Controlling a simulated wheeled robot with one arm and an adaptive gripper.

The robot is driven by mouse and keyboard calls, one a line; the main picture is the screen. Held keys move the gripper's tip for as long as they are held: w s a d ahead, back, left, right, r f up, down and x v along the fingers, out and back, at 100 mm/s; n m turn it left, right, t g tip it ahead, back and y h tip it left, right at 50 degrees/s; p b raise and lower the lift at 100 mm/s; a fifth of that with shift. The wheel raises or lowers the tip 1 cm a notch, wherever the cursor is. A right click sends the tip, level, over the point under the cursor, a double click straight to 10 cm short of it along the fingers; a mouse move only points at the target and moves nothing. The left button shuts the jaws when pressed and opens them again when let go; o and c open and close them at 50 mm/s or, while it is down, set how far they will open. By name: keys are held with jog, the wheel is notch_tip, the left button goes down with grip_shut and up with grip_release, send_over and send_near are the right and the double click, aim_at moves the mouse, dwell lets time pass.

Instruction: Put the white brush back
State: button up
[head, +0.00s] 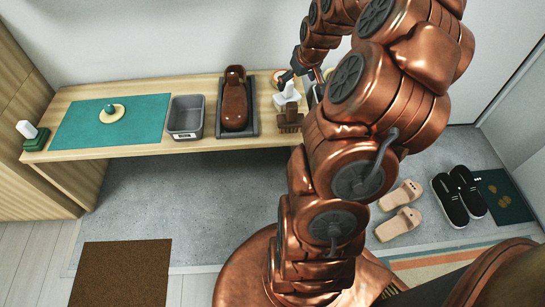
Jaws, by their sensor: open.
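A white object (287,93) with a narrow upper part stands at the right of the wooden bench, behind a brown block-like brush (289,119); it looks like the white brush, but it is small and partly hidden. My gripper (298,77) is open, pointing down just above and around the top of this white object. I cannot tell whether the fingers touch it. Another white piece (27,129) sits on a green block (37,141) at the bench's far left end.
On the bench (140,92) are a teal mat (75,126) with a small round dish (113,114), a grey bin (186,116) and a brown shoe (234,102) on a dark tray (251,122). Sandals (398,224) and black shoes (459,194) lie on the floor. My arm hides the bench's right end.

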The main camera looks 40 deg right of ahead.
jog(key=s+a+r+n+g+y, duration=0.1)
jog(key=s+a+r+g, duration=0.1)
jog(key=a, duration=0.9)
jog(key=s+a+r+n+g+y, duration=0.1)
jog(key=s+a, duration=0.2)
jog(key=a, duration=0.8)
jog(key=s+a+r+g, duration=0.1)
jog(key=s+a+g, duration=0.1)
jog(key=s+a, duration=0.4)
jog(key=s+a+r+n+g, duration=0.1)
jog(key=s+a+g, duration=0.2)
jog(key=s+a, duration=0.4)
jog(key=s, duration=0.8)
jog(key=shift+r+h, duration=0.2)
jog(key=shift+h, duration=0.2)
jog(key=shift+a, duration=0.1)
